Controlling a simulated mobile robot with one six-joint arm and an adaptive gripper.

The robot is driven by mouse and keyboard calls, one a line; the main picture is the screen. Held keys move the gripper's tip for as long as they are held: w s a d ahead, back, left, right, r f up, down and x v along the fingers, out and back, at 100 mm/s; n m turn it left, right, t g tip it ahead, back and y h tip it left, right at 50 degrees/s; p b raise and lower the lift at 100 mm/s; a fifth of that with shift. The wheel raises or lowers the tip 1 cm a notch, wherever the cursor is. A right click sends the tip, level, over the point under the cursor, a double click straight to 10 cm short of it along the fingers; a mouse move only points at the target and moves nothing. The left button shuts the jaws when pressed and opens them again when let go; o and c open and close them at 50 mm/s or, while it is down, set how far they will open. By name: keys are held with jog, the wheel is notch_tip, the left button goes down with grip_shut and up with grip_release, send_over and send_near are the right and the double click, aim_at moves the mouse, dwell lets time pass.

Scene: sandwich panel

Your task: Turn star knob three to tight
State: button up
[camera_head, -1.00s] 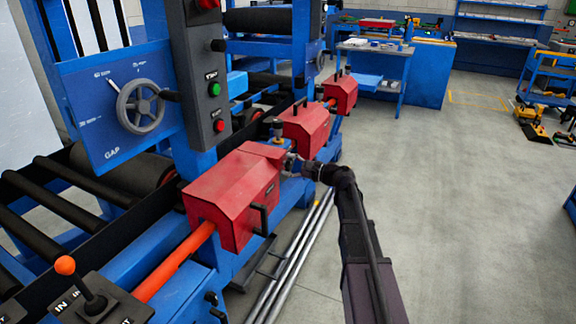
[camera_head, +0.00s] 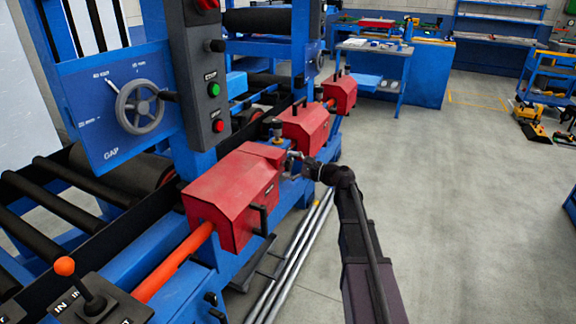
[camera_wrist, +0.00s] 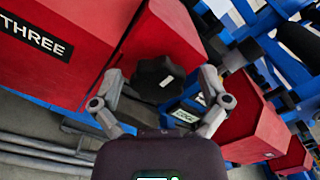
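Star knob three (camera_wrist: 160,78) is black and lobed, with a small pale mark on its face. In the wrist view it sits beside a red housing (camera_wrist: 85,82) labelled THREE. My gripper (camera_wrist: 161,82) is open, with one finger on each side of the knob and visible gaps between fingers and knob. Whether the fingertips reach around it in depth I cannot tell. In the head view my gripper (camera_head: 289,166) is at the right end of the nearest red housing (camera_head: 236,192), and the knob cannot be made out there.
More red housings (camera_head: 305,126) line the blue machine frame beyond my gripper. A black handle (camera_head: 262,220) sticks out of the nearest housing. Grey pipes (camera_head: 290,262) lie along the floor below. The floor (camera_head: 455,210) to the right is clear.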

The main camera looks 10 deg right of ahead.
jog(key=shift+s, duration=0.1)
dwell(0.3)
jog(key=v, duration=1.1)
jog(key=shift+s+d, duration=0.2)
jog(key=shift+d, duration=0.15)
jog(key=s+a+f+n+g+h, duration=0.85)
jog(key=s+a+f+n, duration=0.3)
jog(key=s+f, duration=0.35)
jog(key=s+d+f+n+g+h, duration=0.2)
jog(key=s+f+n+h, duration=0.25)
jog(key=s+h, duration=0.2)
notch_tip(320, 180, up, 24)
jog(key=p, duration=2.3)
jog(key=shift+s+n, duration=0.3)
jog(key=shift+a+f, duration=0.1)
jog(key=shift+f, duration=0.05)
jog(key=shift+c, duration=0.2)
